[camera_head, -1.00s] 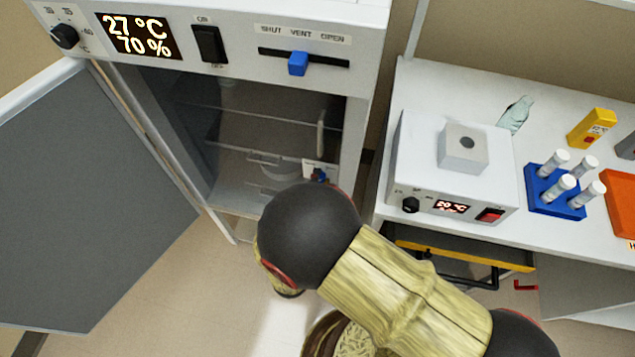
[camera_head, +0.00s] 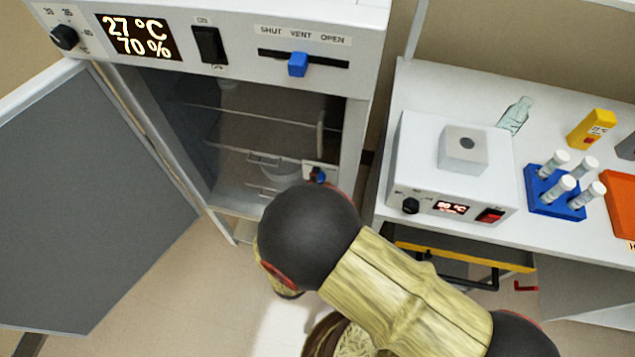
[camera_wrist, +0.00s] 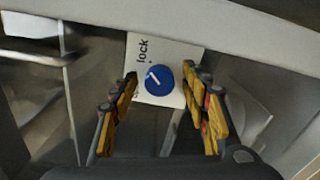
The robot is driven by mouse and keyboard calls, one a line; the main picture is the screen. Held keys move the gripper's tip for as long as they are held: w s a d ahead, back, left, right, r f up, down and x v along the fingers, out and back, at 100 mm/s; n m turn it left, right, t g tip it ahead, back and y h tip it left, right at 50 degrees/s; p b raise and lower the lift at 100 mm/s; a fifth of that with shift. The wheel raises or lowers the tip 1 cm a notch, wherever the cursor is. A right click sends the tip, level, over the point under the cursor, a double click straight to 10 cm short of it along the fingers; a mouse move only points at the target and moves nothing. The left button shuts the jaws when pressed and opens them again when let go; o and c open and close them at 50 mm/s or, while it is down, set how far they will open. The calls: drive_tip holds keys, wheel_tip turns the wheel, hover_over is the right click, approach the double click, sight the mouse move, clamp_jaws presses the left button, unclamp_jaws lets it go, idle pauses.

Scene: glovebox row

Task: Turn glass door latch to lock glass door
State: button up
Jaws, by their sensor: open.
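The glass door latch is a round blue knob (camera_wrist: 159,80) with a white pointer line, set on a white plate (camera_wrist: 180,52) marked "lock". In the wrist view my gripper (camera_wrist: 158,86) is open, with one yellow-and-black finger on each side of the knob; I cannot tell whether either finger touches it. The pointer slants and does not point straight at the word. In the head view the knob (camera_head: 317,175) shows small at the lower right of the glass door (camera_head: 255,135), just above my arm. My arm hides the gripper there.
The cabinet's grey outer door (camera_head: 85,200) stands wide open at left. Above the glass are a display, a switch and a blue vent slider (camera_head: 298,64). At right a bench (camera_head: 375,205) holds a heater block (camera_head: 440,165) and a blue tube rack (camera_head: 555,195). A metal handle (camera_wrist: 35,55) lies left of the plate.

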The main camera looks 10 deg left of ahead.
drive_tip(key=shift+s, duration=0.1)
drive_tip(key=s, duration=0.7)
drive_tip(key=shift+s+a, duration=0.15)
drive_tip(key=shift+a, duration=0.15)
idle(0.4)
